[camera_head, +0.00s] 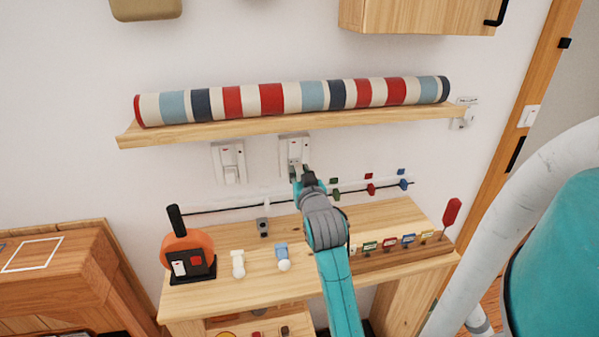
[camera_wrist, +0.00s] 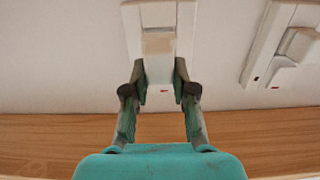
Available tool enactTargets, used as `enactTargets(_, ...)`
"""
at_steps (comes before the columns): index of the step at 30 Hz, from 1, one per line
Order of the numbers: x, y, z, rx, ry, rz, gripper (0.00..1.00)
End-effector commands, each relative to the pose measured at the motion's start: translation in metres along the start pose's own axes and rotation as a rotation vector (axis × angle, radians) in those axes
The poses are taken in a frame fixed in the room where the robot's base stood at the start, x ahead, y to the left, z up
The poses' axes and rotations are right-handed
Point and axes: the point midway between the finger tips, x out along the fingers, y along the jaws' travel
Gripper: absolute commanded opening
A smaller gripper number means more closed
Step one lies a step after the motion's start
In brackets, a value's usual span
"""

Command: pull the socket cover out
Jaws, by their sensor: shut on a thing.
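The socket cover (camera_wrist: 159,68) is a pale block on a white wall plate (camera_head: 294,143). My gripper (camera_head: 298,174) reaches up to this right-hand plate under the shelf. In the wrist view my gripper (camera_wrist: 159,82) has one finger on each side of the cover, and it is shut on it. The cover's front shows a beige square. Whether the cover is still flush with the plate cannot be told. In the head view the fingers hide most of it.
A second wall plate (camera_head: 229,162) is to the left. A wooden shelf (camera_head: 190,134) with a striped roll (camera_head: 270,99) is just above. Below, a wooden desk (camera_head: 215,290) holds an orange-and-black device (camera_head: 187,255) and small plugs. A cord (camera_head: 235,208) runs along the wall.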

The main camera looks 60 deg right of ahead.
Motion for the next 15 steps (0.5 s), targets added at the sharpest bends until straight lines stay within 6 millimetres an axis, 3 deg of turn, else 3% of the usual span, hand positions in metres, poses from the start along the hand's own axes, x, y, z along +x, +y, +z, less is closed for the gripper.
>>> enactTargets(15, -0.013, 0.0, 0.0, 0.0, 0.0, 0.0, 0.0)
